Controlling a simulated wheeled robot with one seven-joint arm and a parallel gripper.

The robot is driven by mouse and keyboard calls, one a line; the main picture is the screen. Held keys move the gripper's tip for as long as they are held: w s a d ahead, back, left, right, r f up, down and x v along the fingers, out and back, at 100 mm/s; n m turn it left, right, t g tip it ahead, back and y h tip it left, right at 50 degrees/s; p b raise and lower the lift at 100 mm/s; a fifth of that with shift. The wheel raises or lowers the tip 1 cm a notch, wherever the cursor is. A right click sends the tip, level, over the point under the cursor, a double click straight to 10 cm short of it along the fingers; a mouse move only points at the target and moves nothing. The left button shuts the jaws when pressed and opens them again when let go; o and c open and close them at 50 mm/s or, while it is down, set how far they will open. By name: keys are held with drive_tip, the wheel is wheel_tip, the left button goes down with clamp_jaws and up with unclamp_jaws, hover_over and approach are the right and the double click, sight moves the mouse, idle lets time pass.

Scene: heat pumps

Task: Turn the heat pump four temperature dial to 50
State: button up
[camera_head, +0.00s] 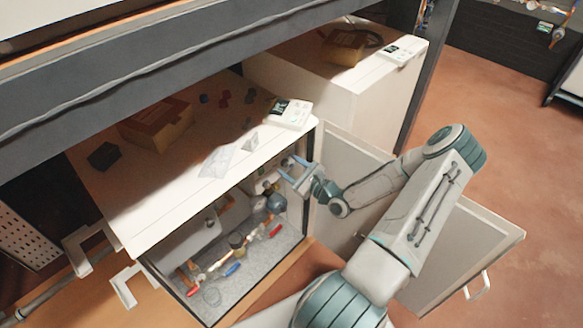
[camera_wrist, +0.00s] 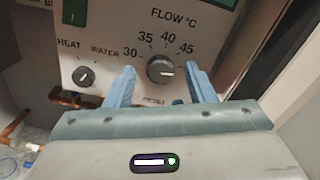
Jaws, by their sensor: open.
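The temperature dial (camera_wrist: 160,70) is a round grey knob on a white panel marked "FLOW °C". The numbers 30, 35, 40 and 45 show around it; no 50 can be read. A pale mark on the knob points roughly right. My gripper (camera_wrist: 163,80) is open, its blue fingers on either side of the dial in the picture; I cannot tell whether they touch it. In the head view my gripper (camera_head: 292,170) reaches the upper right of the open cabinet, and the dial cannot be made out. No unit number is readable.
A smaller knob (camera_wrist: 83,77) marked "HEAT" and "WATER" sits left of the dial. Copper pipe (camera_wrist: 75,98) runs below. The cabinet's open door (camera_head: 455,255) stands at the right. A white cabinet top (camera_head: 190,170) overhangs the opening. Pipes with red and blue handles (camera_head: 232,269) lie inside.

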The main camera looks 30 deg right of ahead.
drive_tip(key=v, duration=1.3)
drive_tip(key=shift+s, duration=0.4)
drive_tip(key=shift+d+r, duration=0.1)
